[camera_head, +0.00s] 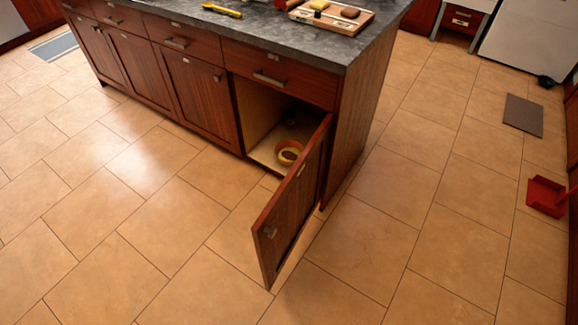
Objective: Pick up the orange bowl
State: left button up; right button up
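An orange bowl (289,151) sits on the floor of the open lower cabinet (262,152) at the right end of the kitchen island. It stands near the front of the cabinet, close to the open door (291,205), whose top edge passes just right of it. The bowl looks upright, with a darker inside. Neither of my grippers shows in the head view.
The cabinet door stands swung out into the room. A dark stone countertop (330,45) carries a tray (331,14) with food and a yellow tool (222,10). A red dustpan (546,196) and a dark mat (523,115) lie right. The tiled floor in front is clear.

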aim_at(287, 152)
jog(key=k+l+z, duration=0.1)
jog(key=k+z, duration=0.3)
jog(key=k+l+z, duration=0.25)
jog(key=k+z, duration=0.2)
jog(key=i+j, duration=0.15)
jog(key=j, duration=0.3)
jog(key=i+j+z, duration=0.1)
jog(key=j, duration=0.3)
jog(key=i+j+z, duration=0.1)
jog(key=j, duration=0.35)
jog(key=i+j, duration=0.2)
jog(key=j, duration=0.25)
jog(key=i+j+z, duration=0.1)
jog(key=j, duration=0.35)
